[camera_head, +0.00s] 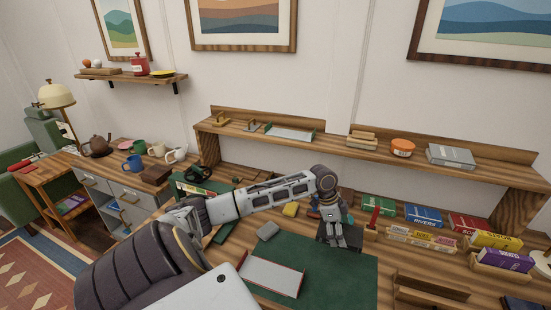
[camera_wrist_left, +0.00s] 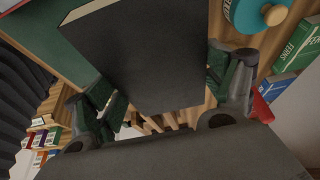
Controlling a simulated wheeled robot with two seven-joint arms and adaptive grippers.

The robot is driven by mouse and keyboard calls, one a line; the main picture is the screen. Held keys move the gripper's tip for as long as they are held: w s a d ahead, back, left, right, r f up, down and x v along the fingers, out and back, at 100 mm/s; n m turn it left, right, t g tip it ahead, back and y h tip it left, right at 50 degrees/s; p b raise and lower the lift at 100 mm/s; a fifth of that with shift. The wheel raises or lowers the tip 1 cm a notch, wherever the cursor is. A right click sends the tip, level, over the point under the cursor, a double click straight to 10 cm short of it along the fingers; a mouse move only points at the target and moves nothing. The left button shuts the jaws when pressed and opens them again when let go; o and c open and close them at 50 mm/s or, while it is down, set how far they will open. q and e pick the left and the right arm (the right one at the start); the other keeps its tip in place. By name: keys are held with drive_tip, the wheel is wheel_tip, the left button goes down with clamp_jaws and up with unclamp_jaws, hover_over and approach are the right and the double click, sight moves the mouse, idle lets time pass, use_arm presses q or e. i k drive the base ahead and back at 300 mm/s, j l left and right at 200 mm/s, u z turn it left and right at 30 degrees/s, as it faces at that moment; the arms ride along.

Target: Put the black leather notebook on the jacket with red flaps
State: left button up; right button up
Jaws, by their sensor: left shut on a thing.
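My left gripper (camera_head: 336,238) reaches in from the left and is shut on the black leather notebook (camera_head: 325,229). In the left wrist view the notebook (camera_wrist_left: 145,55) is a dark slab between the two fingers of the gripper (camera_wrist_left: 163,92). The notebook is over or at the back edge of the green desk mat; I cannot tell whether it touches it. The jacket with red flaps (camera_head: 268,276) lies flat on the front left of the mat, its pale face bare, to the left of and nearer than the gripper. My right gripper is not in view.
The green mat (camera_head: 345,275) is clear right of the jacket. A grey block (camera_head: 267,230) and a yellow block (camera_head: 290,209) lie behind the jacket. A jacket with green flaps (camera_head: 290,133) is on the raised shelf. Books (camera_head: 423,216) and boxes line the right.

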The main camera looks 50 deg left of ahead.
sight(270, 274)
drive_tip(key=k+j, duration=0.25)
drive_tip(key=k, duration=0.15)
drive_tip(key=k+j, duration=0.2)
drive_tip(key=k, duration=0.2)
